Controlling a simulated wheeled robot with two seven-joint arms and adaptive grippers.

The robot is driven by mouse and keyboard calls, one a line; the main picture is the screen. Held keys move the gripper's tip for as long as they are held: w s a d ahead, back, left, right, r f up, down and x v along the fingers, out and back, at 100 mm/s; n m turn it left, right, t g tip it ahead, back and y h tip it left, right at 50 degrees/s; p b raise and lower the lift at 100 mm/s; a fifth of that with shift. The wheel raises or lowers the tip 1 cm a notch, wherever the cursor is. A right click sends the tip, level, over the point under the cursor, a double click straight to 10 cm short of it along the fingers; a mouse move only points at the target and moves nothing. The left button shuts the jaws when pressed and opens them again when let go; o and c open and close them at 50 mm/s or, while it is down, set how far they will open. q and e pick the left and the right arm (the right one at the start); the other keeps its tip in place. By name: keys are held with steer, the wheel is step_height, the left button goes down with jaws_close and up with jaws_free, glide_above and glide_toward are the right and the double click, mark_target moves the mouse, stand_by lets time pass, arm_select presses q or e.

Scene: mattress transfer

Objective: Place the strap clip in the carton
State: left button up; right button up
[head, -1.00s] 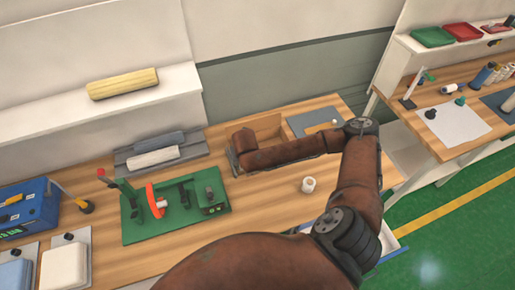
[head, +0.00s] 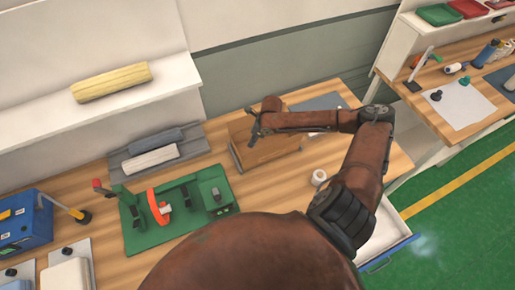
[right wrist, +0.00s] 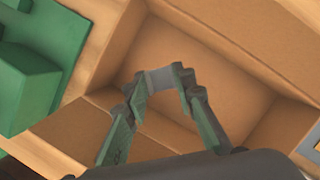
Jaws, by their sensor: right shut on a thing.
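The open brown carton (head: 268,155) stands on the wooden bench, partly hidden by my right arm in the head view. In the right wrist view its bare inner floor (right wrist: 205,75) and walls lie below my right gripper (right wrist: 161,80). The gripper is shut on a small grey piece, the strap clip (right wrist: 158,81), held between the fingertips over the carton opening. In the head view the right gripper (head: 255,128) is small above the carton, and the clip cannot be made out there. My left gripper is in neither view.
A green fixture board (head: 215,212) with a red-orange part stands left of the carton. A white roll (head: 319,177) stands at its right front. A grey tray (head: 160,152) with rolls lies behind left. A grey mat (head: 322,102) lies at the back right.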

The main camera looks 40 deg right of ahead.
steer(key=x, duration=0.4)
steer(key=shift+s+d+f, duration=0.15)
steer(key=shift+d+f, duration=0.05)
steer(key=shift+s+f, duration=0.2)
steer(key=shift+f, duration=0.35)
step_height(320, 180, down, 2)
steer(key=shift+f+p, duration=0.15)
steer(key=shift+p, duration=0.2)
steer(key=shift+f, duration=0.25)
steer(key=o, duration=1)
steer(key=shift+c, duration=0.2)
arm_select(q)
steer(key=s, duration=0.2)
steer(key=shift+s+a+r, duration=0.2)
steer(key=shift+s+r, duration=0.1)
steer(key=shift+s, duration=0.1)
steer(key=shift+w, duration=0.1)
arm_select(e)
steer(key=shift+r, duration=0.1)
